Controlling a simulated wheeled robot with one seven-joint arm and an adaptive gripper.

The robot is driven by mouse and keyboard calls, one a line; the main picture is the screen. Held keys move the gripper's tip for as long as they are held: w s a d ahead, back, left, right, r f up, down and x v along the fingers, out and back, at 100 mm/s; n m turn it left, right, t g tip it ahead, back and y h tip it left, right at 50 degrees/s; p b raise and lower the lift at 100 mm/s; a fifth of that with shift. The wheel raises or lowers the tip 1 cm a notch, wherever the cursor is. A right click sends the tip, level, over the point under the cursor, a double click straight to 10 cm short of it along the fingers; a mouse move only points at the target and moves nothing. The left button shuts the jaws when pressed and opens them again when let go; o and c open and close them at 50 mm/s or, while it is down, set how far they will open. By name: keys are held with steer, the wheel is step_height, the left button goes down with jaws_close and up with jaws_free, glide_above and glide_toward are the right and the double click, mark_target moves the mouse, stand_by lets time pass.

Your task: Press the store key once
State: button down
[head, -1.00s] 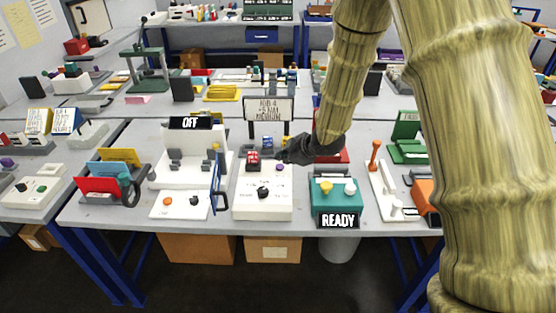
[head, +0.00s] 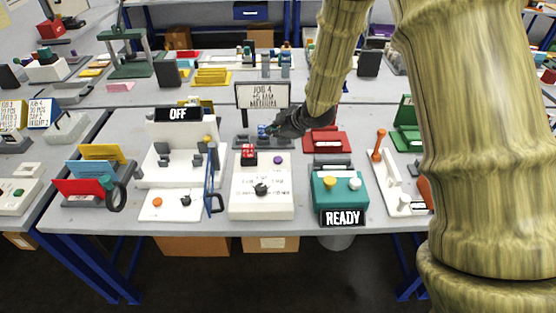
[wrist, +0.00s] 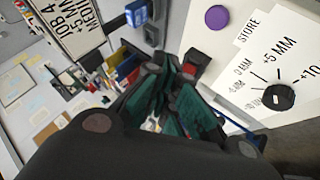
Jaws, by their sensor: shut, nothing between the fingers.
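The store key is a round purple button (head: 278,160) at the back right of a white control box (head: 247,207). In the wrist view the purple button (wrist: 217,17) sits beside the printed word STORE. A black dial (head: 261,189) is on the same box, and the wrist view shows it (wrist: 278,96) with millimetre marks around it. My gripper (head: 274,127) is shut and empty, behind and above the box, apart from the button. In the wrist view its fingers (wrist: 180,108) point away from the button, which is at the upper right.
A red block (head: 248,154) is at the box's back left corner. A card reading JOB 4, +5 MM, MEDIUM (head: 263,96) stands behind. A teal box with a READY sign (head: 342,218) is to the right. A white machine with an OFF sign (head: 178,114) is left.

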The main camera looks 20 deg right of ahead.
mark_target(276, 160)
steer(key=f+b, duration=0.3)
steer(key=shift+s+f, duration=0.2)
steer(key=shift+s, duration=0.05)
steer(key=f+b, duration=0.2)
steer(key=f, duration=0.1)
steer(key=shift+w+f, duration=0.1)
steer(key=shift+w, duration=0.25)
steer(key=shift+s+f+b, duration=0.2)
steer(key=shift+f+b, duration=0.1)
steer(key=shift+f, duration=0.2)
steer(key=shift+w+f, duration=0.1)
steer(key=shift+f, duration=0.15)
steer(key=shift+r, duration=0.1)
steer(key=shift+f, duration=0.25)
